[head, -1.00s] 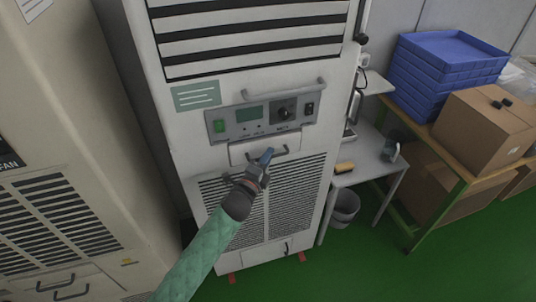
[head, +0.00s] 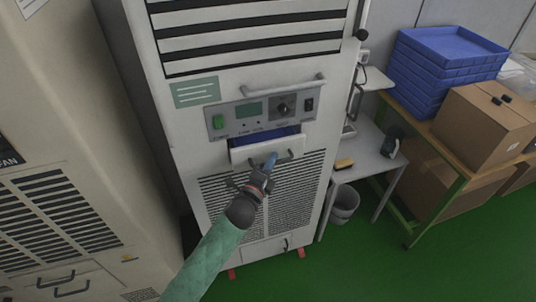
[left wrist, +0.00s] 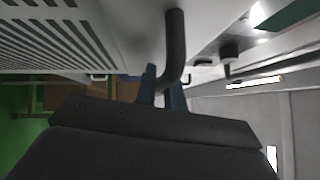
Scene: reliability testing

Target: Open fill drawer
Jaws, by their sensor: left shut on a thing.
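The fill drawer (head: 262,150) is the small white drawer below the control panel on the front of the white cabinet. It stands partly open, and a dark blue inside (head: 265,136) shows above its front. My left gripper (head: 270,163) is shut on the drawer's handle (head: 286,155). In the left wrist view the fingers (left wrist: 163,90) close around the dark curved bar of the handle (left wrist: 176,45). My right gripper is in neither view.
The control panel (head: 262,114) with a green switch and a dial is just above the drawer, under a grey bar handle (head: 265,88). A grey side table (head: 368,160) and stacked blue trays (head: 440,75) stand to the right. Green floor (head: 360,260) is clear in front.

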